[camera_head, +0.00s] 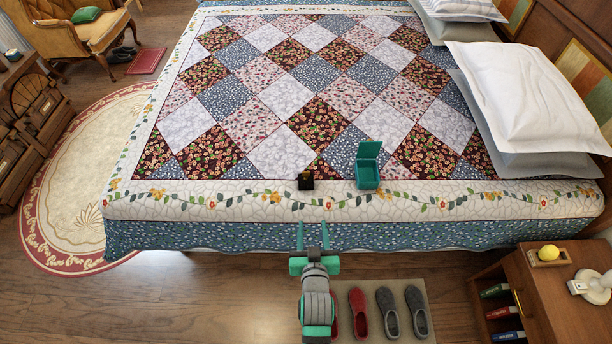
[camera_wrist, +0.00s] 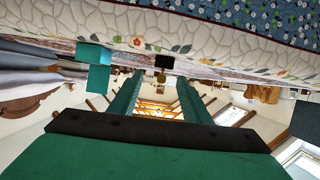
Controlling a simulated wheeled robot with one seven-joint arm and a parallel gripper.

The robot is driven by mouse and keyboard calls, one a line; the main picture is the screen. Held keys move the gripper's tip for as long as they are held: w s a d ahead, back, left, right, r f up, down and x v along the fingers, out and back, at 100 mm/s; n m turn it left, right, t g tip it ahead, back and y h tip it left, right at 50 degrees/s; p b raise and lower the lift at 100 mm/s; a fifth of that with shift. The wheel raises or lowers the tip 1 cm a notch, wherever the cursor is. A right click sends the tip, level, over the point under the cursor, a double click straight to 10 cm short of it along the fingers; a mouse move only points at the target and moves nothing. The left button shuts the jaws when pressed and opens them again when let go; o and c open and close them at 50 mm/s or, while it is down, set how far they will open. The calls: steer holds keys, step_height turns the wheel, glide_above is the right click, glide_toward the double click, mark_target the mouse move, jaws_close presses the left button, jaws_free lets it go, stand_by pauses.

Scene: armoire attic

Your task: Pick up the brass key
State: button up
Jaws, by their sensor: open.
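I cannot make out a brass key for certain in either view. A small black block (camera_head: 306,180) with a faint gold mark sits near the front edge of the bed; it also shows in the wrist view (camera_wrist: 163,61). To its right stands a small teal box (camera_head: 367,178) with its lid up; it also shows in the wrist view (camera_wrist: 94,56). My gripper (camera_head: 312,236) is open and empty, in front of the bed's near side and short of the block. In the wrist view its two green fingers (camera_wrist: 157,88) are spread apart.
The quilted bed (camera_head: 240,205) fills the middle, with pillows (camera_head: 525,95) at the right. A nightstand (camera_head: 555,300) stands at the front right. Slippers (camera_head: 388,312) lie on a mat below my arm's right side. The floor at the front left is clear.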

glide_toward(306, 175)
steer(key=shift+g+y, duration=0.3)
steer(key=x, duration=0.3)
steer(key=d+x, duration=0.1)
steer(key=x, duration=0.1)
steer(key=shift+r, duration=0.1)
steer(key=shift+a+r+x, duration=0.1)
steer(key=shift+a+x, duration=0.05)
steer(key=shift+x, duration=1.2)
steer(key=shift+a+r+x, duration=0.15)
steer(key=shift+a+x, duration=0.05)
steer(key=shift+x, duration=1.2)
jaws_close()
